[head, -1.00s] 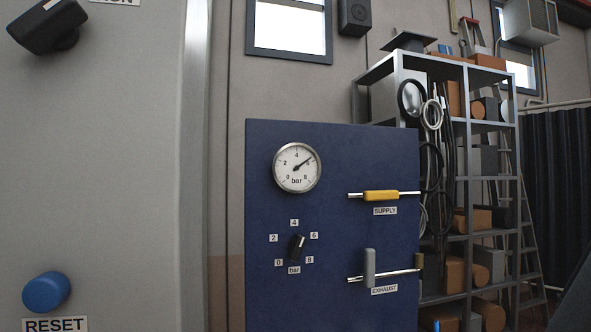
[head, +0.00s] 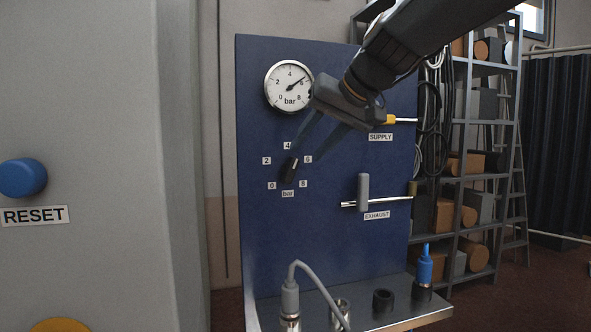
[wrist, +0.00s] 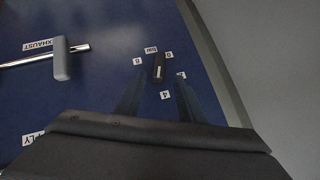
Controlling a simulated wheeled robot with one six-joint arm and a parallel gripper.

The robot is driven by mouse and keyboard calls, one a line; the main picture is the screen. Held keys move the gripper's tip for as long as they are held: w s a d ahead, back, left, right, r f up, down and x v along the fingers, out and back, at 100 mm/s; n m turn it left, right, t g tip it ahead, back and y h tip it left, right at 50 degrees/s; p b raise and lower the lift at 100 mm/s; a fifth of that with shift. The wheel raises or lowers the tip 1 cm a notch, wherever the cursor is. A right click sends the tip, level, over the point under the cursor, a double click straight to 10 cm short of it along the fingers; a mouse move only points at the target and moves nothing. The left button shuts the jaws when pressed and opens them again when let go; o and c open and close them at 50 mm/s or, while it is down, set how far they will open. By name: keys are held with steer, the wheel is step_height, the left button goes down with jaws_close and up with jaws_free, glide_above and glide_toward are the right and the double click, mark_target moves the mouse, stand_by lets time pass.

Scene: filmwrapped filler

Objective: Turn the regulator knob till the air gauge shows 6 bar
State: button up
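The regulator knob (head: 290,169), small and black with a pale pointer mark, sits on the blue panel (head: 320,240). It points up and slightly right, between the 4 and 6 labels. The round white air gauge (head: 283,92) above it has its needle up and right, close to the 6 mark on the 4 side. My gripper (head: 304,156) reaches in from the upper right, fingers spread and empty, in front of the panel by the knob. In the wrist view, the knob (wrist: 158,65) lies just beyond and between the fingertips (wrist: 157,82); I see no contact.
The yellow supply handle (head: 390,120) is mostly behind my gripper. The grey exhaust handle (head: 363,193) stands upright at right. A ledge (head: 400,318) below holds fittings and a grey hose (head: 318,285). A grey cabinet with a blue reset button (head: 22,178) is at left.

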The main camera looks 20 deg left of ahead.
mark_target(295, 167)
steer(key=p+x, duration=0.1)
steer(key=x, duration=0.6)
steer(key=shift+w+a+f+p, duration=0.1)
steer(key=shift+f+p, duration=0.1)
steer(key=shift+p, duration=0.1)
jaws_close()
steer(key=shift+f+b, duration=0.1)
steer(key=shift+b, duration=0.3)
steer(key=y+b, duration=0.1)
steer(key=b, duration=0.2)
steer(key=shift+w+f+m+b, duration=0.15)
steer(key=shift+m+b, duration=0.15)
steer(key=shift+b, duration=0.1)
steer(key=shift+g+y+b, duration=0.3)
steer(key=shift+g+b, duration=0.1)
steer(key=shift+b, duration=0.25)
jaws_free()
